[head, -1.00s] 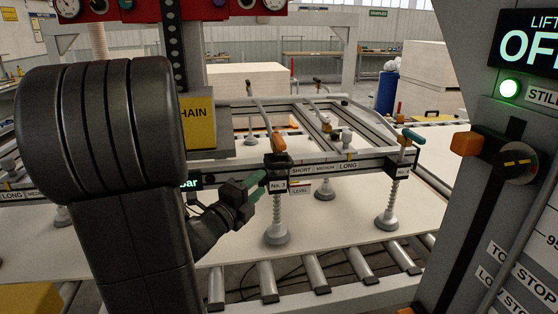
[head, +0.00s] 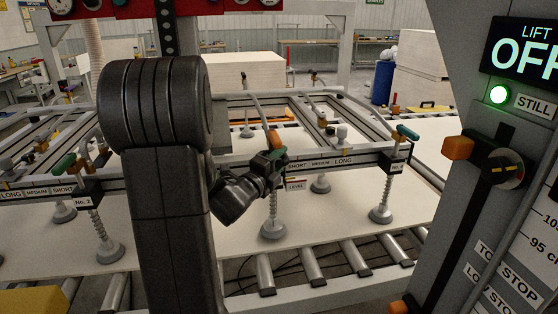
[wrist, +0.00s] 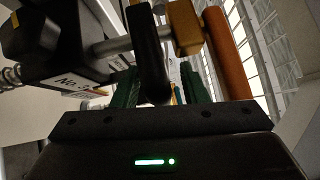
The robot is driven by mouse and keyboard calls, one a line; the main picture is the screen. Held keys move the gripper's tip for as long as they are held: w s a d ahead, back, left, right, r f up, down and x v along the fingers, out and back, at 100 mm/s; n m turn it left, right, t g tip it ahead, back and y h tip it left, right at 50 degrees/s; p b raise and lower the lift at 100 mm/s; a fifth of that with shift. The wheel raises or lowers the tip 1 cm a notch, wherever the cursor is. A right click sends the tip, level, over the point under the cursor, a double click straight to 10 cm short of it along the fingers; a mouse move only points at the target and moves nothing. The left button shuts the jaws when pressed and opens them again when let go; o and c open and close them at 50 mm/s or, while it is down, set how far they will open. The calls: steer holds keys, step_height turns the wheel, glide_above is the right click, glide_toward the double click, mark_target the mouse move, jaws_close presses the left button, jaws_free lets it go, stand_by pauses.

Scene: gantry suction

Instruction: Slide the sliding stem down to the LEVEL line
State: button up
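The No. 3 sliding stem ends below in a spring and a grey suction cup (head: 273,230), and the cup is at the pale panel. Its orange handle (head: 274,139) stands at the top, above the beam; it also shows in the wrist view (wrist: 228,52).
The No. 2 stem with its teal handle (head: 64,164) is at left, and another teal-handled stem (head: 407,132) is at right. Rollers (head: 310,265) run in front of the panel (head: 345,215). A lift post with an orange knob (head: 457,147) blocks the right side.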

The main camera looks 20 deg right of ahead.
jaws_close()
steer(key=shift+f+b, duration=0.1)
steer(key=shift+b, duration=0.2)
steer(key=f+b, duration=0.1)
steer(key=b, duration=0.2)
steer(key=shift+f, duration=0.3)
jaws_free()
steer(key=shift+a, duration=0.1)
steer(key=b+v, duration=0.2)
steer(key=v, duration=1.1)
steer(key=shift+s+a+b, duration=0.2)
steer(key=shift+a+b, duration=0.05)
steer(key=shift+b, duration=0.15)
